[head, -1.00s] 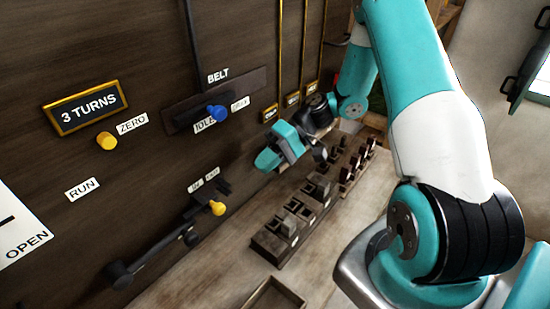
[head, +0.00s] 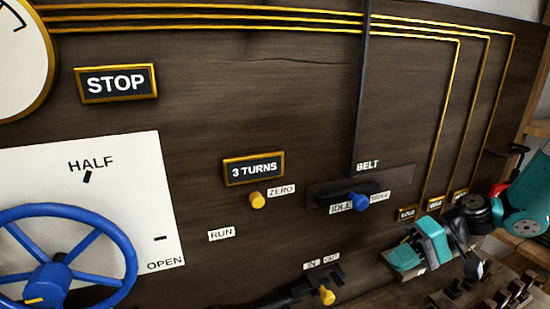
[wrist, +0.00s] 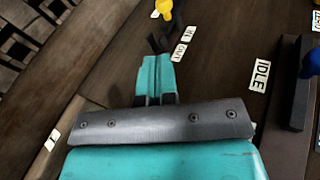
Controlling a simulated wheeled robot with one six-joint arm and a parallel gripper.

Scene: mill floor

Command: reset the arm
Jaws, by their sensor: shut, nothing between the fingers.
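My gripper (head: 408,257) is at the lower right of the head view, in front of the dark wooden panel and below and right of the blue belt knob (head: 359,202). It is teal with dark joints. In the wrist view its fingers (wrist: 157,76) are together and empty, pointing toward the yellow in/out knob (wrist: 163,8). That knob also shows in the head view (head: 327,296). I cannot tell how far the fingertips are from the panel. Most of my arm is outside the head view.
A blue handwheel (head: 45,275) is at the lower left. A yellow knob (head: 257,200) sits beside the ZERO label under the 3 TURNS sign (head: 253,169). A STOP sign (head: 116,83) is at upper left. A rack of dark blocks (head: 490,295) lies below my gripper.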

